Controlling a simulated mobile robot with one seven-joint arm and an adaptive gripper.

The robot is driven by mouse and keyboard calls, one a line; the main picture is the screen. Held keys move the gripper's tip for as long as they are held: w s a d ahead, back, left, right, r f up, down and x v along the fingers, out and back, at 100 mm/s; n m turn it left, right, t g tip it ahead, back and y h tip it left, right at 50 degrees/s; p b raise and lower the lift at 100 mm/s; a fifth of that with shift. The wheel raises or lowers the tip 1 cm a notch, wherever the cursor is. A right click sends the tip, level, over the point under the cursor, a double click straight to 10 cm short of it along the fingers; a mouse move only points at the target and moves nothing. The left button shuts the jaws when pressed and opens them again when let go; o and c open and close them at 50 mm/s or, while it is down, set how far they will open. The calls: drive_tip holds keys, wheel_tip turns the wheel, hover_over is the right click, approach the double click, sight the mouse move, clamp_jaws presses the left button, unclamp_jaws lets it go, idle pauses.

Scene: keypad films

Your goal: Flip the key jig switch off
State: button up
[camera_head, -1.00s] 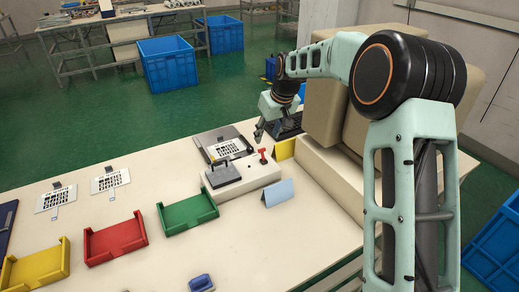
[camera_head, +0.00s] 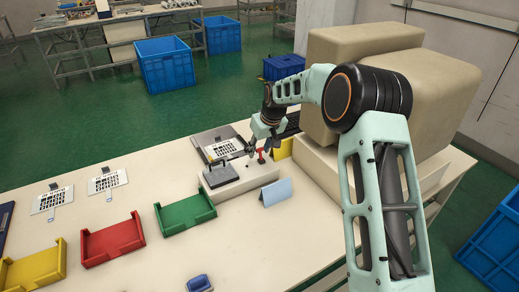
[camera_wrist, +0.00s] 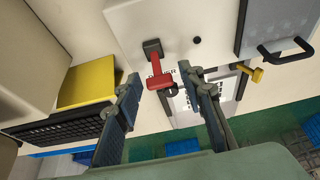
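The key jig is a pale box (camera_head: 258,177) on the table, with a grey handled lid (camera_head: 220,174) on its left part. Its red switch (camera_head: 260,155) stands at the right end of the box. In the wrist view the red switch lever (camera_wrist: 155,65) rises from a dark base, next to a partly hidden printed label. My gripper (camera_head: 264,150) is over the right end of the jig. In the wrist view my gripper (camera_wrist: 161,80) is open, its fingertips on either side of the lever. I cannot tell whether either finger touches it.
A yellow block (camera_head: 284,147) and a dark keyboard (camera_wrist: 55,133) are close to the gripper. A light blue folded card (camera_head: 275,192) stands in front of the jig. Green (camera_head: 186,213), red (camera_head: 113,242) and yellow (camera_head: 35,268) trays lie left. Large beige blocks (camera_head: 440,90) stand right.

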clamp_jaws()
drive_tip(key=shift+a+r+p, duration=0.1)
drive_tip(key=shift+r+p, duration=0.05)
drive_tip(key=shift+p, duration=0.25)
drive_tip(key=shift+w+a+g+h+p, duration=0.15)
drive_tip(key=shift+g+h+p, duration=0.2)
drive_tip(key=shift+p, duration=0.8)
drive_tip(key=shift+w+f+g+h+p, duration=0.25)
drive_tip(key=shift+g+p, duration=0.3)
drive_tip(key=shift+p, duration=0.6)
drive_tip(key=shift+o, duration=1.1)
unclamp_jaws()
